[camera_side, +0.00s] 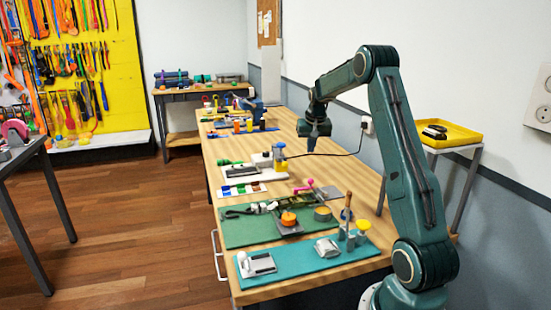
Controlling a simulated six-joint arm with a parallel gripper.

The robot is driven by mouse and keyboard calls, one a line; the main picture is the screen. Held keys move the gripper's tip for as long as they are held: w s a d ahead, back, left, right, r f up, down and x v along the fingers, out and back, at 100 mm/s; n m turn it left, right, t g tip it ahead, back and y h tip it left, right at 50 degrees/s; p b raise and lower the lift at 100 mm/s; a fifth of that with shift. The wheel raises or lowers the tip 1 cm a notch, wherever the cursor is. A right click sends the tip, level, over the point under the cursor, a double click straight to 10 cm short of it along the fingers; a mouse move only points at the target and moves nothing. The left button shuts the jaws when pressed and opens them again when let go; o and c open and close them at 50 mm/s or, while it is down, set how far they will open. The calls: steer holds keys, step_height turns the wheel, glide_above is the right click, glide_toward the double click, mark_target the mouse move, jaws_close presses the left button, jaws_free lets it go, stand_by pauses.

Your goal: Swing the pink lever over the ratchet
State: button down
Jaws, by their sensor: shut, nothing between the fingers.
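The pink lever (304,187) stands out on a ratchet (327,194) at the back right of the green mat (240,229), on the wooden workbench. The ratchet's details are too small to tell. My gripper (314,145) points down above the bench, farther back than the lever and apart from it. Its fingers are shut and hold nothing.
A teal mat (288,269) with metal buckles (257,264) lies at the near end. An orange knob (288,218) and a dark strap (248,210) are on the green mat. A white board (240,173) lies left of my gripper.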

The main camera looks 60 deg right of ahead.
steer(key=shift+f, duration=0.1)
steer(key=x, duration=0.9)
steer(key=shift+d+f, duration=0.1)
steer(key=shift+f, duration=0.35)
steer(key=shift+s+a+f, duration=0.15)
steer(key=shift+s+a, duration=0.35)
steer(key=shift+a, duration=0.3)
steer(key=shift+s+a+f, duration=0.15)
steer(key=shift+s+a, duration=0.35)
steer(key=shift+a, duration=0.3)
